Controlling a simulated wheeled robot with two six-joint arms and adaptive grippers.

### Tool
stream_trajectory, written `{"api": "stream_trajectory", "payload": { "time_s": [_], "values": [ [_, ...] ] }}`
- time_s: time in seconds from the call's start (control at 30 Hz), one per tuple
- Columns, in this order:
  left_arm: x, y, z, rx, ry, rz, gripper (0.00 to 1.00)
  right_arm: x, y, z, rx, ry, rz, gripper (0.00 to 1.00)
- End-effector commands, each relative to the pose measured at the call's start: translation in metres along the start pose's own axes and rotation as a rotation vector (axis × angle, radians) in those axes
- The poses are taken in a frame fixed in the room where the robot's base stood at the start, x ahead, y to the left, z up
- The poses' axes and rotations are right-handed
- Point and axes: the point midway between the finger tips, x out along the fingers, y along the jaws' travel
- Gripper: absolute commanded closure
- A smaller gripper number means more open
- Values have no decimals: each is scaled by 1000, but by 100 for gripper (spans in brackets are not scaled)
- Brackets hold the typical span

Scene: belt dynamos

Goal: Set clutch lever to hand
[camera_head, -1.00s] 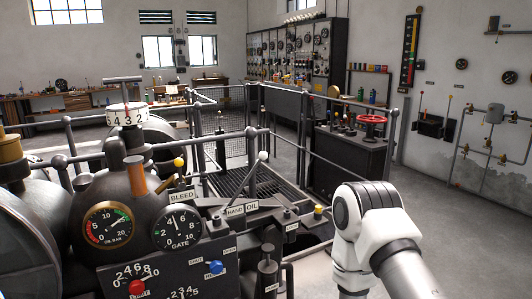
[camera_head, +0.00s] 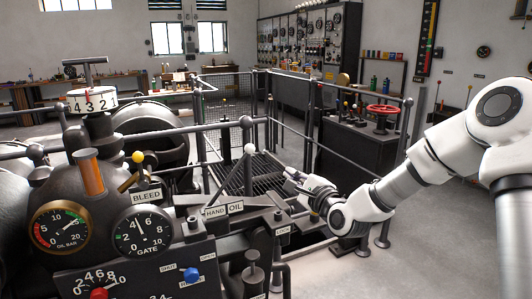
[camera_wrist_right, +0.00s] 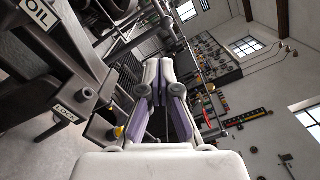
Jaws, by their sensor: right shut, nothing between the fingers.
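The lever with a pale ball knob (camera_head: 250,148) stands nearly upright behind the HAND plate (camera_head: 215,212) and OIL plate (camera_head: 236,207) in the head view. I take it to be the clutch lever; no clutch label is readable. My right gripper (camera_head: 289,173) is shut and empty, to the right of the lever and a little below its knob. They look apart, but the depth gap is unclear. In the right wrist view the shut fingers (camera_wrist_right: 160,70) point ahead, with the OIL plate (camera_wrist_right: 38,14) at upper left. I cannot make out the lever there. My left gripper is not in view.
A guard rail (camera_head: 170,134) crosses behind the gauges and lever. A yellow-knobbed BLEED handle (camera_head: 138,157) stands left of the lever. A black cabinet with a red handwheel (camera_head: 382,109) stands beyond my right arm. Open floor (camera_head: 425,245) lies at lower right.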

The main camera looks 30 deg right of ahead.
Motion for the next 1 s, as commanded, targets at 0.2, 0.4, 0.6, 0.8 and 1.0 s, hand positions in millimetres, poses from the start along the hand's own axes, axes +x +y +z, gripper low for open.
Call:
{"api": "stream_trajectory", "payload": {
  "time_s": [0.2,0.4,0.6,0.8,1.0],
  "values": [
    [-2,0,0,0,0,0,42,8,0,0,-3,1,1,100],
    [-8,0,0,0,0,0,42,43,0,1,-7,1,2,100],
    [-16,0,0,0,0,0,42,88,-1,1,-5,3,0,100],
    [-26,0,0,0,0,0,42,107,-1,25,-3,2,1,100],
    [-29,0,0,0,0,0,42,110,0,38,-1,5,0,100]
  ]
}}
